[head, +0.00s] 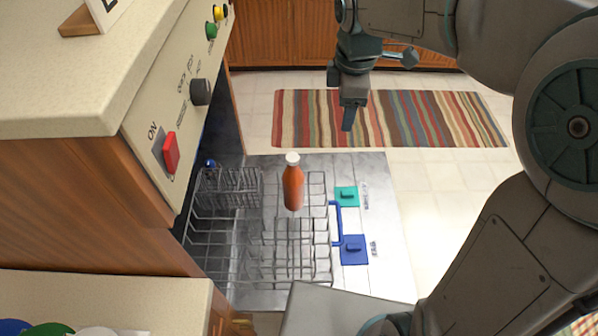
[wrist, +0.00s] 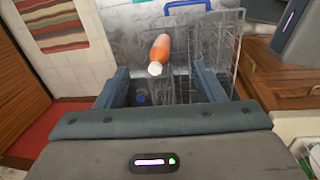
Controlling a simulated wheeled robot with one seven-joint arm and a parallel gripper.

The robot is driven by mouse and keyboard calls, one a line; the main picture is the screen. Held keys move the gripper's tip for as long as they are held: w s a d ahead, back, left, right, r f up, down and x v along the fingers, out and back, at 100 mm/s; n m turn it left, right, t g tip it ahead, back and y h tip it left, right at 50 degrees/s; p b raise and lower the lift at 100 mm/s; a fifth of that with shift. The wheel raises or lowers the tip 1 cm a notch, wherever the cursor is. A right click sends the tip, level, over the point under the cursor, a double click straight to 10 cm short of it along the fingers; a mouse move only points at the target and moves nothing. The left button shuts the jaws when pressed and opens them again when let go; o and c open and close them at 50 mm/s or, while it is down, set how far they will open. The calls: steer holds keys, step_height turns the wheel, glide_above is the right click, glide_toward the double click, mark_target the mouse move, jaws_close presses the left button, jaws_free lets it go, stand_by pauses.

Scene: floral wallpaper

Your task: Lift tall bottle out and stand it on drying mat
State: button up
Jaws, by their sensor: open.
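The tall bottle (head: 293,188) is orange with a white cap. It stands upright in the wire rack (head: 322,250) of the open dishwasher. In the wrist view the bottle (wrist: 160,50) appears ahead of my gripper (wrist: 163,82), cap toward me, between the lines of the two spread fingers but apart from them. In the head view my gripper (head: 346,106) is above and to the right of the bottle, near the striped rug. It is open and empty. I cannot make out a drying mat in either view.
The dishwasher door (head: 375,225) lies folded down, with a blue rack handle (head: 337,222) along the rack's right side. A counter (head: 60,75) and control panel (head: 178,100) rise on the left. Plates (head: 48,329) show at the lower left. Air above the rack is clear.

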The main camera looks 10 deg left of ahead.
mark_target(292, 157)
steer(key=w+a+f+n+g+b, duration=0.1)
steer(key=w+a+f+n+b, duration=0.3)
steer(key=a+f+n, duration=0.7)
steer(key=shift+m, duration=0.8)
steer(key=f, duration=0.6)
steer(key=a+f, duration=0.1)
steer(key=f, duration=0.2)
steer(key=shift+s+f+b, duration=0.25)
steer(key=shift+s+b, duration=0.05)
steer(key=shift+b, duration=0.1)
steer(key=shift+a+f, duration=0.1)
steer(key=shift+f, duration=2.7)
jaws_close()
